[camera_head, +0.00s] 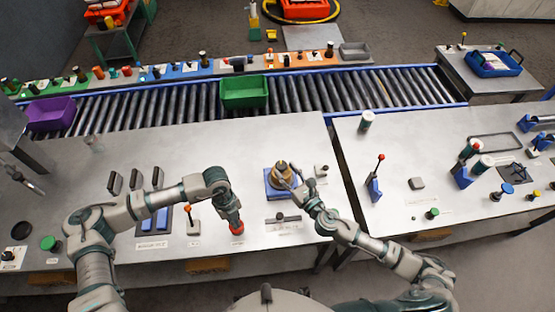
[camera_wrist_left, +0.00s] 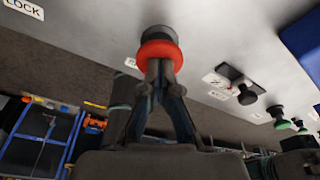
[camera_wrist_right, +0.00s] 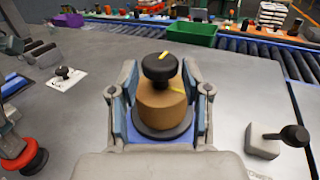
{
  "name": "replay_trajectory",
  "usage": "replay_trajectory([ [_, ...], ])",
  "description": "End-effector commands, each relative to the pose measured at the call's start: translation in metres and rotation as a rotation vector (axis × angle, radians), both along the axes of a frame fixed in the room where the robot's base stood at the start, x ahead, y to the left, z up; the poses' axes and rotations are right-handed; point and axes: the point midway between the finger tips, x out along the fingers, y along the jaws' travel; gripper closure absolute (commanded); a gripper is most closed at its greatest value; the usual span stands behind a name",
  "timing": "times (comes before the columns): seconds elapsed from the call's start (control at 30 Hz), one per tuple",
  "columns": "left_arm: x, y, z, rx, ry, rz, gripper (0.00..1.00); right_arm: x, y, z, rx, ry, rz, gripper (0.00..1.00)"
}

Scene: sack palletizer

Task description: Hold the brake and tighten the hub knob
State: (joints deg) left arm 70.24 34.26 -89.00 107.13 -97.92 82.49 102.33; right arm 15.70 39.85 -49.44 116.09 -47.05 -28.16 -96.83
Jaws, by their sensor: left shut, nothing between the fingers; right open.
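A red button (camera_head: 237,229), apparently the brake, stands on the grey table. My left gripper (camera_head: 233,217) is shut above it. In the left wrist view the closed fingertips (camera_wrist_left: 160,72) meet the red button (camera_wrist_left: 160,50) and seem to touch it. The brown hub (camera_head: 281,172) stands on a blue base (camera_head: 268,186). In the right wrist view a black knob (camera_wrist_right: 159,67) with a yellow mark tops the hub (camera_wrist_right: 160,108). My right gripper (camera_wrist_right: 158,86) is open, its fingers on either side of the hub and knob. Whether they touch is unclear.
An orange-topped lever (camera_head: 190,218) stands left of the red button. A small black-knobbed device (camera_head: 321,171) is right of the hub, and a black handle (camera_head: 283,218) lies in front. A green bin (camera_head: 244,92) sits on the roller conveyor behind. The table's back middle is clear.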

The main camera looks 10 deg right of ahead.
Motion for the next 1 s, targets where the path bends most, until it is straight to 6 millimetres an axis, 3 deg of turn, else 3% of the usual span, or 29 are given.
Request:
replay_trajectory([
  [0.1, 0.0, 0.0, -0.001, 0.0, 0.0, 0.0, 1.0, 0.023, 0.011, 0.001, 0.001, -0.003, -0.001, 0.52],
  [0.3, -0.001, 0.0, 0.0, 0.0, -0.001, 0.0, 1.0, 0.046, 0.022, 0.0, 0.001, 0.0, -0.001, 0.52],
  [0.67, -0.001, 0.0, 0.0, 0.001, -0.001, 0.001, 1.0, 0.052, 0.025, 0.0, 0.0, 0.0, -0.001, 0.52],
  [0.87, 0.0, 0.0, 0.0, 0.001, -0.001, 0.001, 1.0, 0.052, 0.025, 0.0, 0.001, 0.0, -0.002, 0.97],
  [1.0, -0.001, 0.001, 0.0, 0.001, -0.002, 0.001, 1.0, 0.052, 0.024, 0.0, 0.001, 0.0, -0.002, 0.99],
])
